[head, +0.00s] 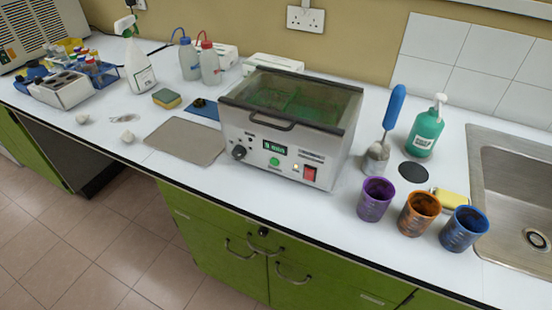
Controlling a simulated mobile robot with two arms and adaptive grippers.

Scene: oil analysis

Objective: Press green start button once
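A silver bath-like machine (262,174) with a dark-framed, see-through lid (290,98) stands on the white counter in the middle of the head view. The lid is down. On its front panel is a round green button (274,161), just below a small lit green display (275,150). A black knob (239,153) is to the left of the button and a red switch (309,174) is to the right. Nothing touches the green button. Neither of my grippers shows in the head view.
Purple (375,199), orange (418,214) and blue cups (463,229) stand right of the machine, before a green pump bottle (426,130) and sink (510,180). A grey mat (187,141) lies to its left. Bottles (189,60) stand behind. The counter before the machine is clear.

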